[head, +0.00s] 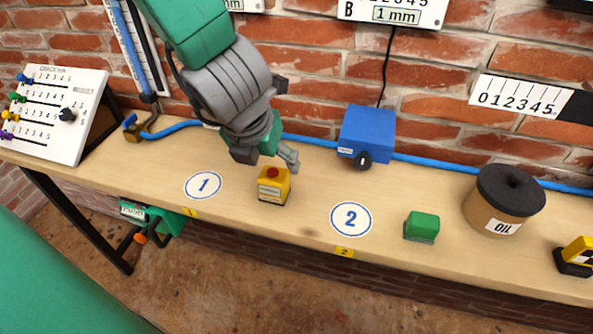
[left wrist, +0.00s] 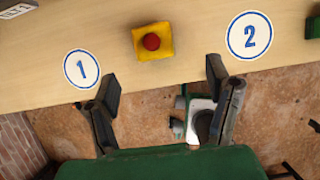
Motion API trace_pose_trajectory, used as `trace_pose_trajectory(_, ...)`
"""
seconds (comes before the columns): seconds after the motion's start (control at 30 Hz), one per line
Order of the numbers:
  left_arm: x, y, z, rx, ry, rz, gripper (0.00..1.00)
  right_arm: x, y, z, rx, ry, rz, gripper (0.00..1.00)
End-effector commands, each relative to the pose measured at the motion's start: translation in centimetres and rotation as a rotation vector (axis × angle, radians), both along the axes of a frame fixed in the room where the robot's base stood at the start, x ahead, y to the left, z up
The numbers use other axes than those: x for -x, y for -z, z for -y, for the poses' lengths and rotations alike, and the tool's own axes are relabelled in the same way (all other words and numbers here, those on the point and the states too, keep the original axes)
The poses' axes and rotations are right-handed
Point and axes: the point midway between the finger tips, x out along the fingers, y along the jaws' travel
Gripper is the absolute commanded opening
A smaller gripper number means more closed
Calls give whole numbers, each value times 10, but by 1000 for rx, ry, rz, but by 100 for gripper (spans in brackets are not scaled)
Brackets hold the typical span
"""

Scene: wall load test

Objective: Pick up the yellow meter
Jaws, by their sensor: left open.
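The yellow meter (head: 273,186) is a small yellow block with a red round button on top and a pale panel on its front. It stands on the wooden bench between the round marks 1 and 2. It also shows in the left wrist view (left wrist: 153,42), top centre, beyond the fingertips. My left gripper (head: 266,153) is above and behind the meter in the head view, apart from it. In the left wrist view its two fingers (left wrist: 163,86) are spread wide with nothing between them. My right gripper is not in view.
On the bench (head: 330,178) stand a blue box (head: 367,134), a green block (head: 421,227), an oil drum (head: 503,200) and a yellow-black object (head: 575,256). A blue hose (head: 310,140) runs along the brick wall. A white panel (head: 54,114) stands at left. Bench around the meter is clear.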

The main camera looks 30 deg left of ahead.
Motion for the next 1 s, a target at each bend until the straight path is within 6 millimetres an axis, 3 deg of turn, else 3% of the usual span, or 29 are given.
trace_pose_trajectory(0.1, -9, 29, -3, -2, 1, -6, 72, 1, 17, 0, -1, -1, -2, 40)
trace_pose_trajectory(0.3, -24, 62, -2, -9, 2, -6, 72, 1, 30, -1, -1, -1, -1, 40)
trace_pose_trajectory(0.57, -31, 77, -3, -12, 5, -4, 72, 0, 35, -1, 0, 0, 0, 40)
trace_pose_trajectory(0.83, -47, 114, -13, -9, 5, -4, 72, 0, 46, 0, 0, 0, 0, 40)
trace_pose_trajectory(1.0, -50, 120, -14, -7, 5, -2, 72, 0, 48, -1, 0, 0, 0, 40)
